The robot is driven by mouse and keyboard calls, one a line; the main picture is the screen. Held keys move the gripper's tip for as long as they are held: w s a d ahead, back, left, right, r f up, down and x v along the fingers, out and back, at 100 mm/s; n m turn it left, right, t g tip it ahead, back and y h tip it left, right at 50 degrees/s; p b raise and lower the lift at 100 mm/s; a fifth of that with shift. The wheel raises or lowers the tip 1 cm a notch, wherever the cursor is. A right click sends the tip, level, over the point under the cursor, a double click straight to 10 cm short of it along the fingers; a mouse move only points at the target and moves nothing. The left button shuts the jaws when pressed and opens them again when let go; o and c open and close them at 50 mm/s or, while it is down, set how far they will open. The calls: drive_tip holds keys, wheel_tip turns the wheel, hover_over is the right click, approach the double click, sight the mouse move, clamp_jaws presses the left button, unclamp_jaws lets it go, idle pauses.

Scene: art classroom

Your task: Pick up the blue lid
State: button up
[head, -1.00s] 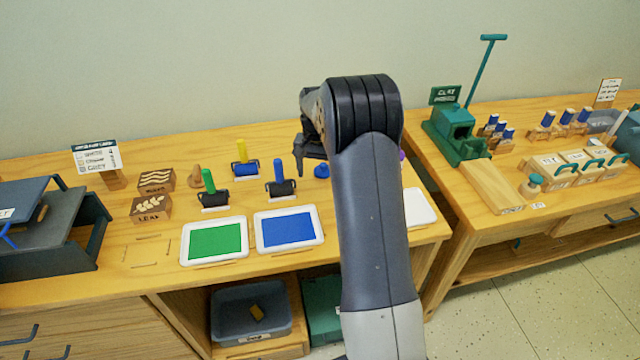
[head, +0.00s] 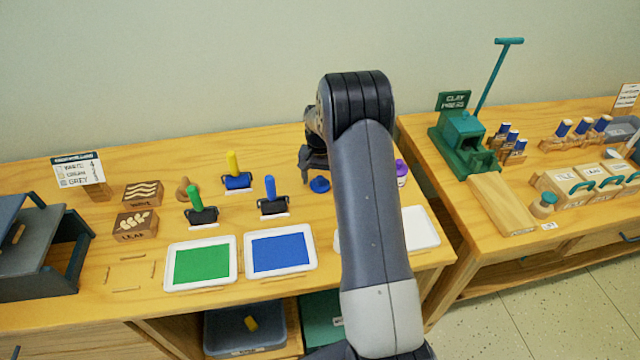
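The blue lid (head: 319,185) is a small round blue piece with a knob, on the wooden table just right of the blue-handled roller. My gripper (head: 308,172) is at the upper left of my arm, close to the lid and appearing above it. The dark fingers point down, but the arm hides part of them, so I cannot tell how far apart they are. The lid does not visibly sit between the fingers. A jar with a purple top (head: 402,172) stands right of my arm, partly hidden by it.
Rollers with green (head: 196,200), yellow (head: 234,170) and blue (head: 270,195) handles stand left of the lid. A green tray (head: 232,280) and a blue tray (head: 312,262) lie in front. A white tray (head: 425,228) is partly behind my arm. A green clay press (head: 462,135) stands on the right table.

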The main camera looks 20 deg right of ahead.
drive_tip(key=c, duration=0.8)
drive_tip(key=shift+r, duration=0.1)
